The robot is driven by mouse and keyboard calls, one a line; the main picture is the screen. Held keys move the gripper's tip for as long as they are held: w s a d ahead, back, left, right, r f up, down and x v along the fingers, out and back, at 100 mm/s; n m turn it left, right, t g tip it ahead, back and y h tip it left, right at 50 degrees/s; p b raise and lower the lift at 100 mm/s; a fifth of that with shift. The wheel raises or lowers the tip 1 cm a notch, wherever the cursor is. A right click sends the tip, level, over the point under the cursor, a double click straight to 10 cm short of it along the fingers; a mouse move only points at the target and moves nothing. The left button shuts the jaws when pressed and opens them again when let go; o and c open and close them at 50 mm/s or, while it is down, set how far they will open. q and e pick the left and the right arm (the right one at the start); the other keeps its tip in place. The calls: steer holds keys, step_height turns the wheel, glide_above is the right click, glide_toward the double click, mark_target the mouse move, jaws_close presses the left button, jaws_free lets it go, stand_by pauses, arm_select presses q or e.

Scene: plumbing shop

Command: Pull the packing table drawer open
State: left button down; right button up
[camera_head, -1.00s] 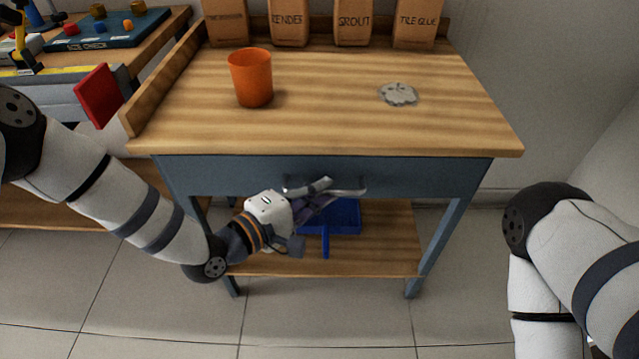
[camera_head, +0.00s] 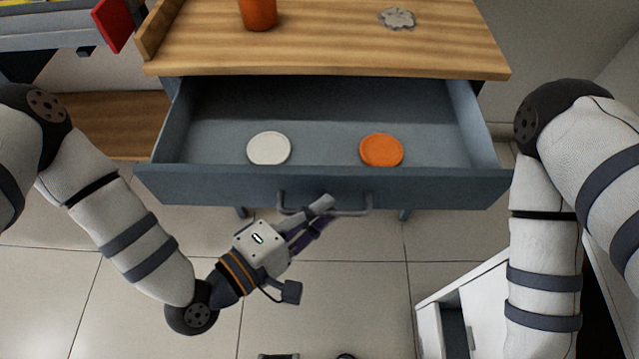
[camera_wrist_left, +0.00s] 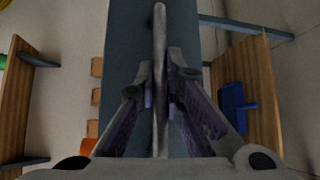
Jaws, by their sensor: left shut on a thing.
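The packing table drawer (camera_head: 230,187) is blue-grey and stands well open in the head view, pulled out from under the wooden top. Its bar handle (camera_head: 352,212) runs along the front; the handle also shows upright in the left wrist view (camera_wrist_left: 159,40). My left gripper (camera_head: 318,212) is shut on the handle, with one finger on each side of it in the left wrist view (camera_wrist_left: 160,85). Inside the drawer lie a white disc (camera_head: 269,148) and an orange disc (camera_head: 381,150), apart from each other. My right arm shows at the right, but its gripper is out of view.
An orange cup (camera_head: 258,14) and a grey scalloped piece (camera_head: 397,18) sit on the wooden tabletop (camera_head: 330,45). A white cabinet (camera_head: 470,310) stands at the lower right. Tiled floor is clear in front of the drawer. A blue dustpan-like thing (camera_wrist_left: 236,105) shows in the left wrist view.

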arm_select(q)
steer(key=shift+s, duration=0.55)
steer(key=c, duration=1.7)
jaws_free()
steer(key=v, duration=1.2)
